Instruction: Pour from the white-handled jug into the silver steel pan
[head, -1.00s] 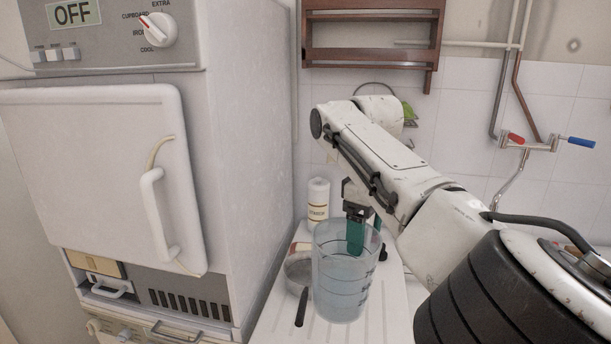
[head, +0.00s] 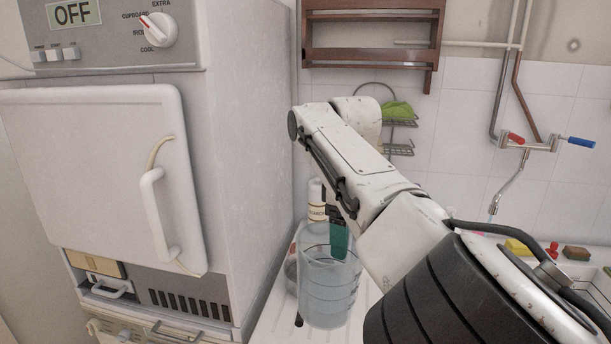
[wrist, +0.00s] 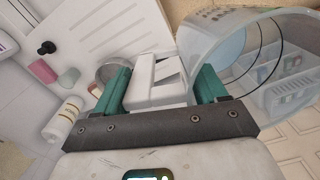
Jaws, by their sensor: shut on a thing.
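The clear jug (head: 328,292) with dark measuring marks is near the middle bottom of the head view, close to upright. It also fills the right of the wrist view (wrist: 235,45). My gripper (head: 339,240), with green fingers, is shut on the jug's white handle (wrist: 158,80). The silver steel pan (head: 291,268) is mostly hidden behind the jug's left side in the head view, with only its edge and the end of its dark handle showing. Part of the pan's rim shows left of my fingers in the wrist view (wrist: 113,71). I cannot see liquid pouring.
A tall white cabinet appliance (head: 245,150) stands close on the left. A white bottle (head: 316,200) stands behind the jug. The white ribbed drainboard (head: 272,322) lies underneath. A wire rack (head: 400,124) and taps (head: 540,143) are on the tiled wall. A yellow sponge (head: 517,247) is at right.

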